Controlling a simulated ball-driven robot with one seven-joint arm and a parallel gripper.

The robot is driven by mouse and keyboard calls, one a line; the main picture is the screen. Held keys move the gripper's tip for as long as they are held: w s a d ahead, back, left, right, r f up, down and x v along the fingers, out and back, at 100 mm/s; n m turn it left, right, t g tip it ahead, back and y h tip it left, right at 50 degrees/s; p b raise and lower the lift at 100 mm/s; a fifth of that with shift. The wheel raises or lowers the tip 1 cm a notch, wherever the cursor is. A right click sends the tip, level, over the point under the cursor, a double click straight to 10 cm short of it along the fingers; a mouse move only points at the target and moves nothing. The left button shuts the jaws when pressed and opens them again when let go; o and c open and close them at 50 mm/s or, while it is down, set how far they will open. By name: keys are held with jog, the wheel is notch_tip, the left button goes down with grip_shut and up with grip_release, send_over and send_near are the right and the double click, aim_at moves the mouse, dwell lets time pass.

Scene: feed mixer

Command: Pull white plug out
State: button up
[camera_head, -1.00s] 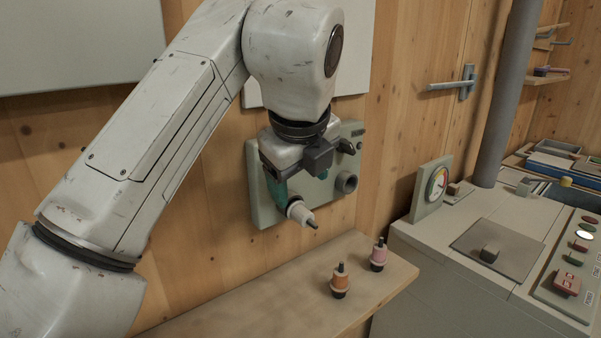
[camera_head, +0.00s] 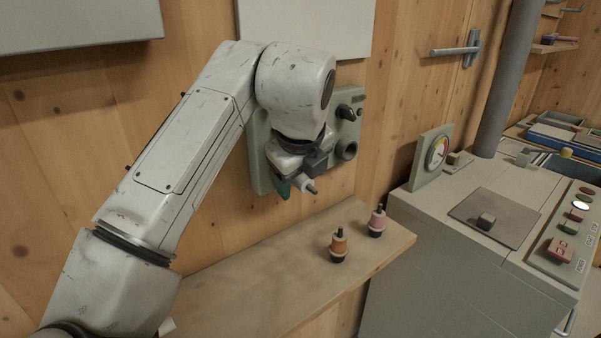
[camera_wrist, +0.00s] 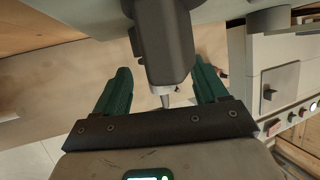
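The white plug (camera_head: 307,184) is in the head view, just below my gripper, with its dark tip pointing right and down. Its back end is hidden by my gripper, so I cannot see how it sits in the grey-green wall panel (camera_head: 262,180). In the wrist view a pale piece of the plug (camera_wrist: 162,90) shows between the fingers, below a dark grey part that covers much of the gap. My gripper (camera_wrist: 161,75) has its two green fingers wide apart, with gaps visible on both sides. In the head view one green finger is beside the plug.
A grey-green machine (camera_head: 440,250) with a gauge is at right.

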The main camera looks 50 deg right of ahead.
jog(key=c, duration=1.2)
